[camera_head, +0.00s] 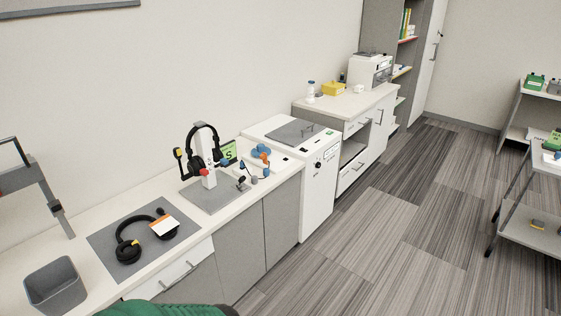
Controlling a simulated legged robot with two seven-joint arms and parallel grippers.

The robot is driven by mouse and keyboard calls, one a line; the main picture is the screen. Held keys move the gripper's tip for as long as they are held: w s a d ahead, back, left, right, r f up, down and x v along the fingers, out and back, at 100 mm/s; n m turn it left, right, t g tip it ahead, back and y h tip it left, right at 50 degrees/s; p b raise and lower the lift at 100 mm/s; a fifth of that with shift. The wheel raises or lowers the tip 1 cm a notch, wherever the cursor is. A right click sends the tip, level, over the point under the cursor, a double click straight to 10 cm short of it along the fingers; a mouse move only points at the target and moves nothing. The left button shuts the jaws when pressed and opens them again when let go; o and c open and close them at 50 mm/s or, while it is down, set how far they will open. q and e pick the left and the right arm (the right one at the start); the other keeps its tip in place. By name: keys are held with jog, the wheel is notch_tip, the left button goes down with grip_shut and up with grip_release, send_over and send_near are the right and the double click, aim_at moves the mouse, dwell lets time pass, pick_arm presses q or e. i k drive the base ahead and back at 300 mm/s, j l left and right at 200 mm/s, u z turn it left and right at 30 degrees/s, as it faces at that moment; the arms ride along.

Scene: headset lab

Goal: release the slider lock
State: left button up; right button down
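A black headset (190,152) hangs on a white upright stand (208,168) on the counter. A red knob-like part (204,172) sits low on the stand's front. A small dark part with a round end (242,183) stands on the grey mat just right of the stand. No part is clearly recognisable as the slider lock at this size. Neither of my grippers is in view.
A second headset (128,251) with an orange-and-white card (163,226) lies on a dark mat (104,240). A grey bin (55,288) stands at the front left. Blue parts (261,152) and a green display (229,152) are near the stand. Floor (370,240) is clear.

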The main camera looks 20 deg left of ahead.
aim_at(241, 179)
jog(key=i+l+u, duration=0.1)
jog(key=i+u, duration=0.35)
jog(key=i+l+u, duration=0.4)
jog(key=i, duration=0.2)
jog(key=i+l+u, duration=0.9)
jog(key=k+l, duration=0.05)
jog(key=l, duration=0.05)
